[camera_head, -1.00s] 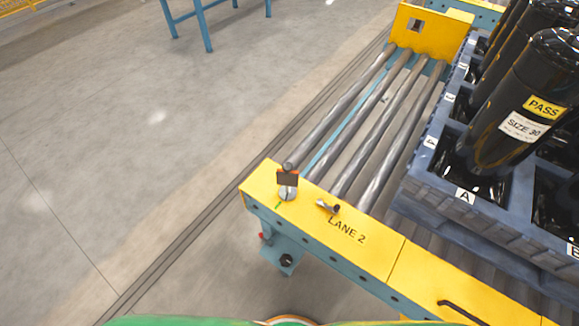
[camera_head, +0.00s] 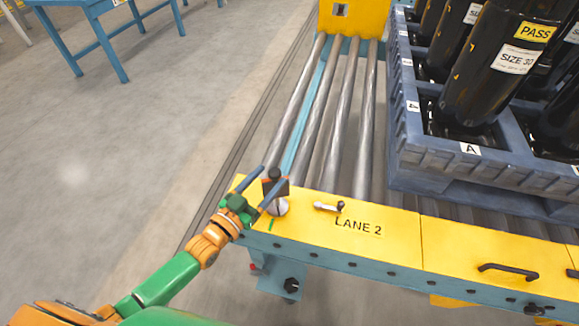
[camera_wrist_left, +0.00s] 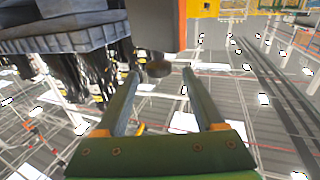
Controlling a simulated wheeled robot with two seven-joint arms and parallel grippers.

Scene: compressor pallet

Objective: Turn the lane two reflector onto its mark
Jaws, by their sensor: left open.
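The lane two reflector stands at the left end of the yellow lane 2 plate, with a dark plate (camera_head: 281,187) edged in orange, a black knob on top and a pale round base (camera_head: 278,208). A short green mark (camera_head: 273,225) lies on the yellow beside the base. My left gripper (camera_head: 272,176) is open, its fingers around the knob's height.
A small metal lever (camera_head: 328,207) lies right of the reflector on the yellow plate (camera_head: 390,235). Rollers (camera_head: 340,110) run back to a yellow end plate (camera_head: 352,20). A blue-grey pallet (camera_head: 440,150) of black cylinders stands right. A black handle (camera_head: 510,269) is front right.

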